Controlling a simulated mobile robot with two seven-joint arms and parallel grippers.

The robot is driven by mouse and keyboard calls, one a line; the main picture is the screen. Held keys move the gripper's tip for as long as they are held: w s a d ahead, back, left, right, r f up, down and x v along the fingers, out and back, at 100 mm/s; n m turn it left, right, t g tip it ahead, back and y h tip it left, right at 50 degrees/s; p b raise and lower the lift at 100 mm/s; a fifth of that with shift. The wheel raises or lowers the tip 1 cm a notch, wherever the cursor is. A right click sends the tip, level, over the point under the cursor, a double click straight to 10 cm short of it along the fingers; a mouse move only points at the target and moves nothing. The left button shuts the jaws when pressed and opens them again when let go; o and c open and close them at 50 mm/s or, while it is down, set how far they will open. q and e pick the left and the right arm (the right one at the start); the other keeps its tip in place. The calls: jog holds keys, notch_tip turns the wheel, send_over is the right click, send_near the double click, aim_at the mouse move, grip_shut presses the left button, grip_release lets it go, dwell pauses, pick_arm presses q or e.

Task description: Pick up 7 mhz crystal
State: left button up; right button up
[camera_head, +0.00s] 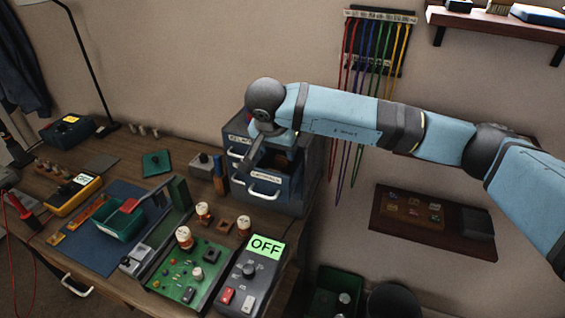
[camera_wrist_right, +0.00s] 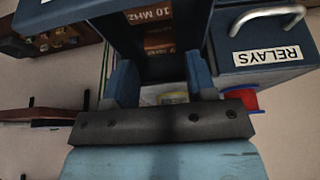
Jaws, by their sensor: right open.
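My right gripper (camera_head: 256,150) reaches over the small dark blue drawer cabinet (camera_head: 295,203) from above. In the right wrist view the gripper (camera_wrist_right: 162,82) is open, with its two blue fingers apart and nothing seen held between them. Just beyond the fingertips is an open dark drawer (camera_wrist_right: 190,30) with orange-brown blocks inside. One block reads 10 MHz (camera_wrist_right: 152,14). The nearer block (camera_wrist_right: 158,48) carries a partly covered label that seems to read 7 MHz. The crystals cannot be made out in the head view.
A drawer labelled RELAYS (camera_wrist_right: 268,55) adjoins the open one. On the bench are a green circuit board (camera_head: 175,272), a grey box reading OFF (camera_head: 245,275) and a green tray (camera_head: 122,222). Coloured cables (camera_head: 375,60) hang on the wall behind my right arm.

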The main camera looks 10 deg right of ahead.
aim_at(281, 159)
jog(key=x, duration=0.4)
jog(key=shift+s+f, duration=0.1)
jog(key=shift+f, duration=0.35)
jog(key=shift+a, duration=0.1)
jog(key=c, duration=0.7)
jog(key=shift+r, duration=0.1)
